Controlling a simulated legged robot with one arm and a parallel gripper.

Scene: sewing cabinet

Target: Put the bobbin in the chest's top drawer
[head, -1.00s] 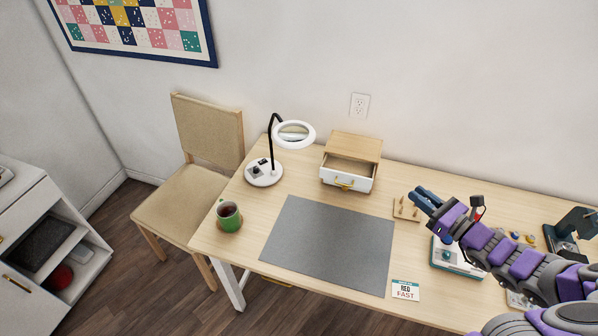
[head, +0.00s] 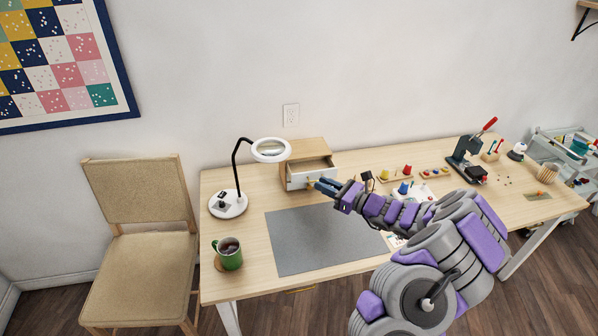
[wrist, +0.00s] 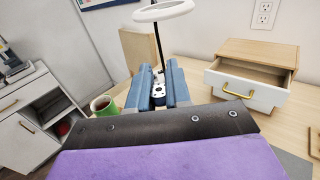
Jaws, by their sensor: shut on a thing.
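The chest (head: 303,147) is a small wooden box at the back of the desk. Its white-fronted top drawer (head: 296,181) with a brass handle is pulled open. In the wrist view the chest (wrist: 262,50) and open drawer (wrist: 236,92) are right of my jaws, and the visible part of the drawer's inside looks empty. My gripper (head: 320,186) is beside the drawer front in the head view, above the desk. In the wrist view my gripper (wrist: 161,88) is shut on a metallic bobbin (wrist: 158,92) with small holes. The bobbin cannot be made out in the head view.
A magnifier lamp (head: 229,204) stands left of the chest. A green mug (head: 229,254) sits at the desk's front left. A grey mat (head: 305,245) lies clear in front of the chest. Thread spools (head: 407,170) and a press (head: 466,155) are to the right.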

